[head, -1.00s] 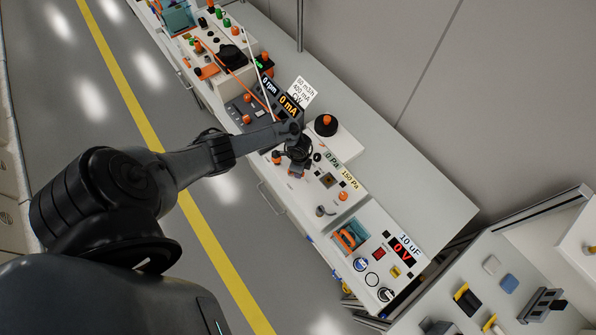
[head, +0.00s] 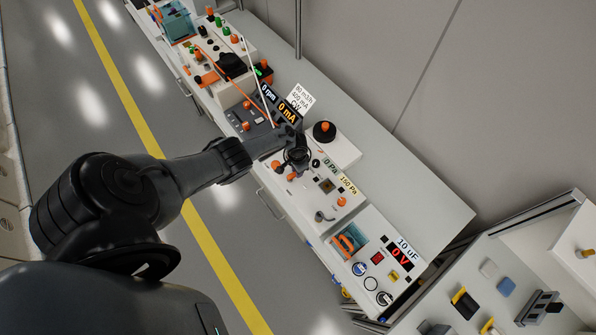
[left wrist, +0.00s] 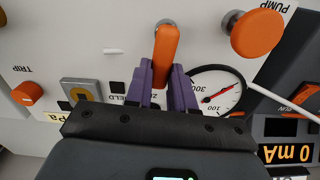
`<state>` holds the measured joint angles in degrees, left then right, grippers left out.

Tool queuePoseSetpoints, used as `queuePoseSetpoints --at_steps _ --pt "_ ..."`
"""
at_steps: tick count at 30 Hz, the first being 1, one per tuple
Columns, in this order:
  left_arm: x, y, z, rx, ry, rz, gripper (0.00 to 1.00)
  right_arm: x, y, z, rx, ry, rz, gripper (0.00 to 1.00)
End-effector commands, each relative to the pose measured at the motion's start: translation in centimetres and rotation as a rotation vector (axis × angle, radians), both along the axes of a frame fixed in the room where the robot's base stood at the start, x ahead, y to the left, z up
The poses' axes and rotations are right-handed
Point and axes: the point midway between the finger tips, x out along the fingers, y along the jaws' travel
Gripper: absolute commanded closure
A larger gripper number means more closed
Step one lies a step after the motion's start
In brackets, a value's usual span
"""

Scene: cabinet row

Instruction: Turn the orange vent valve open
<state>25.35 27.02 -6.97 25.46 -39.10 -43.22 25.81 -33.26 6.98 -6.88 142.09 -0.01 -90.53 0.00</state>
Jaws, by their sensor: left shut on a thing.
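The orange vent valve handle (left wrist: 166,48) is a narrow bar on a metal stem in the left wrist view, pointing from the stem down the picture. My left gripper (left wrist: 163,75) has its purple fingers on either side of the handle's lower end and is shut on it. The handle's own label is not readable. My right gripper is not in view.
Close by are a round orange PUMP knob (left wrist: 257,33), a dial gauge (left wrist: 217,92) and an orange TRIP knob (left wrist: 28,93). A white cable (left wrist: 280,99) runs past the gauge. The head view shows a 0 Pa display (head: 331,166) and a 0 mA display (head: 287,107).

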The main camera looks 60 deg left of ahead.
Motion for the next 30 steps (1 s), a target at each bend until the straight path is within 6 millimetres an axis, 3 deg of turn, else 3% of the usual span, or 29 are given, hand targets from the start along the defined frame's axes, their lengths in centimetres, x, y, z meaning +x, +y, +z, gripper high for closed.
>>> queuePoseSetpoints --at_steps 9,23,24,28,30 --pt "-0.03 0.31 -0.02 -0.001 0.000 0.098 1.00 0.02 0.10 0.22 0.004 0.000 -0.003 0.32" --pt "-0.04 0.41 -0.03 0.000 0.000 0.112 1.00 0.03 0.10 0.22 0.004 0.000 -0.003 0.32" --pt "-0.04 0.41 -0.03 0.000 0.000 0.112 0.74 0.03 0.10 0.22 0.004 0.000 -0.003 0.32" --pt "-0.05 0.41 -0.03 0.000 0.000 0.111 0.54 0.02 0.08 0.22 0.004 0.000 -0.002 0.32" --pt "-0.05 0.41 -0.02 0.000 0.000 0.110 0.51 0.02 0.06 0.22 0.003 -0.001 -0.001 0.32"
